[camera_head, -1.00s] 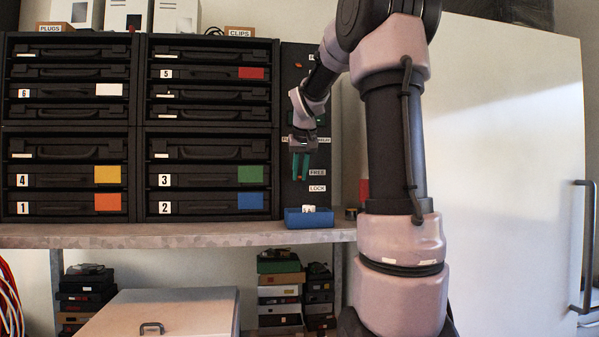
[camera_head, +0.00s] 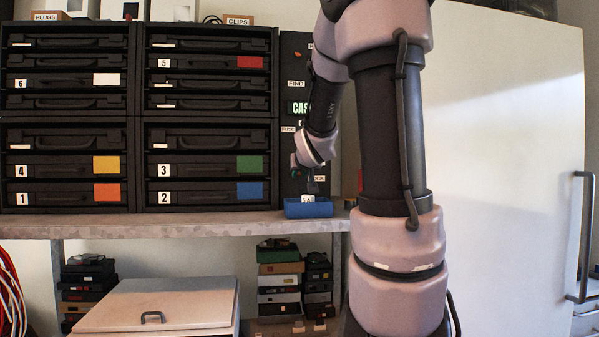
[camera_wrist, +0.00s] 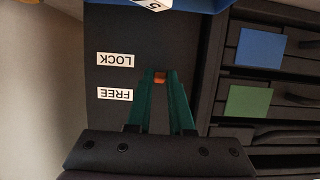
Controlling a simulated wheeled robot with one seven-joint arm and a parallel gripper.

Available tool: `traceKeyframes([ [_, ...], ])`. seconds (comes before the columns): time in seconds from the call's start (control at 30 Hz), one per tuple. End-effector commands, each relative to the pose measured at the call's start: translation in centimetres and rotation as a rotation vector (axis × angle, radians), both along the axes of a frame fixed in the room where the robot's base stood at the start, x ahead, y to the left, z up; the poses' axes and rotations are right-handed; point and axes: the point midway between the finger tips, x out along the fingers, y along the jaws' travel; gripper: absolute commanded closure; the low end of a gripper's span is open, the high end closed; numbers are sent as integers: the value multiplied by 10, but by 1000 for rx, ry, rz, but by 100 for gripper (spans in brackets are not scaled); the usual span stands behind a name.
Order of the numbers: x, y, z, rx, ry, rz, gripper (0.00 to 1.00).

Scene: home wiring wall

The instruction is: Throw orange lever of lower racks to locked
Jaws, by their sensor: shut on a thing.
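The orange lever (camera_wrist: 160,79) shows as a small orange tip on the dark panel (camera_wrist: 150,35) in the wrist view, which is upside down. My gripper (camera_wrist: 161,73) has its green fingers closed around this tip. The white LOCK label (camera_wrist: 115,59) and FREE label (camera_wrist: 114,93) are beside it, and the tip sits at a height between the two. In the head view my gripper (camera_head: 312,186) is low on the panel, just above the blue bin; my arm hides the lever there.
The blue bin (camera_head: 308,208) stands on the shelf (camera_head: 180,226) right under my gripper. Racks of black cases with coloured tags (camera_head: 107,166) stand to the left. A white cabinet door (camera_head: 500,150) is on the right.

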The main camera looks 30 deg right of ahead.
Motion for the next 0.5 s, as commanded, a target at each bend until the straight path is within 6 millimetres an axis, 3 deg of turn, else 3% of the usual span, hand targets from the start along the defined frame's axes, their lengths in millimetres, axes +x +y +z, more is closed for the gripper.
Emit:
traceKeyframes([
  [0.5,1,-1,-11,-47,-166,0,100],
])
